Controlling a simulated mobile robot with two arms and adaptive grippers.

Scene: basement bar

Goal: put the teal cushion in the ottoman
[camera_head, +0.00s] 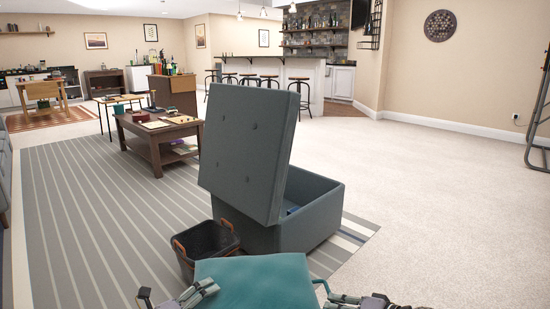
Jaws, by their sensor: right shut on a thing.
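The teal cushion (258,284) is at the bottom centre, close to me, in front of the ottoman; its lower part is cut off by the picture edge. My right gripper (328,292) is shut on the cushion's right edge. My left gripper (205,290) is at the cushion's left edge; whether its fingers are closed on it is unclear. The grey-blue ottoman (312,228) stands beyond the cushion with its buttoned lid (245,150) raised. The lid hides much of the opening; a small blue patch shows inside.
A dark basket with brown handles (205,246) stands against the ottoman's left front, near the cushion. A wooden coffee table (160,140) is behind on the striped rug (85,225). Carpet on the right is clear up to a dark metal frame (540,110).

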